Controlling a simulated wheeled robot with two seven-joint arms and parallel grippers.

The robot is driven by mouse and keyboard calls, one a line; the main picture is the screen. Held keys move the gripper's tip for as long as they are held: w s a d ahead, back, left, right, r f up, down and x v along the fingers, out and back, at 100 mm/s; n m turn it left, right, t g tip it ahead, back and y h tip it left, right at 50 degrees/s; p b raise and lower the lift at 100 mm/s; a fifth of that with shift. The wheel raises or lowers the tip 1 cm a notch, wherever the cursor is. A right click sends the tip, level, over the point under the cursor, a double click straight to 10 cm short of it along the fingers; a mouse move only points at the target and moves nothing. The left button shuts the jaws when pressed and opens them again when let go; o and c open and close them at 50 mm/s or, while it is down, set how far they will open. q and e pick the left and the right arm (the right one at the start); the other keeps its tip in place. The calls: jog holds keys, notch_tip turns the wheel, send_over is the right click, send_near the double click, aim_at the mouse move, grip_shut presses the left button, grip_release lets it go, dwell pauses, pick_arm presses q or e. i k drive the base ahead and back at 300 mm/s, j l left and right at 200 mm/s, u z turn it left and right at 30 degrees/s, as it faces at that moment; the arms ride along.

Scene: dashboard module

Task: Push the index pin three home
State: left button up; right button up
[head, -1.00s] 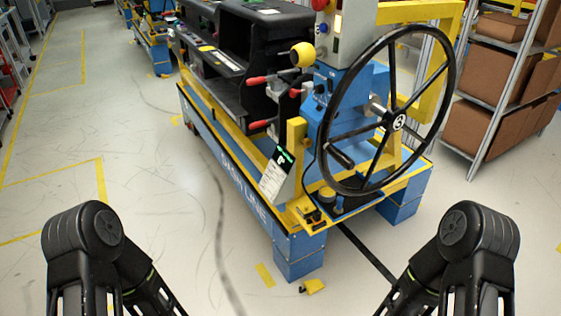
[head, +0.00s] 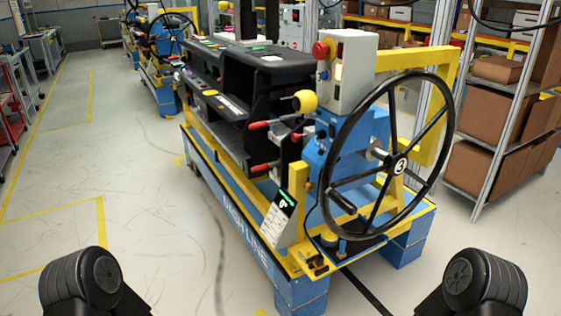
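A black handwheel (head: 443,107) with a "3" on its hub (head: 400,166) stands at the near end of a blue and yellow dashboard fixture (head: 240,221). A yellow round knob (head: 304,101) sticks out to the left of the grey control box (head: 350,77). A small yellow cap (head: 329,238) sits low on the base beneath the wheel. I cannot tell which of these is index pin three, or how deep it sits. Only black links of my two arms show at the bottom corners; both grippers are out of view.
Red-tipped clamp handles (head: 259,125) stick out beside the black dashboard (head: 235,140). A tilted label card (head: 279,216) is on the near corner. A shelf rack with cartons (head: 475,153) stands at right. The floor (head: 150,220) at left is clear.

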aim_at(296, 138)
jog(key=i+j, duration=0.2)
jog(key=j, duration=0.2)
jog(key=i+j, duration=0.2)
jog(key=j, duration=0.15)
jog(key=i+j, duration=0.25)
jog(key=j, duration=0.15)
jog(key=i+j+z, duration=0.1)
jog(key=j, duration=0.3)
jog(key=i+j, duration=0.5)
jog(key=j, duration=0.3)
jog(key=i+j, duration=0.2)
jog(key=j, duration=0.2)
jog(key=z, duration=0.05)
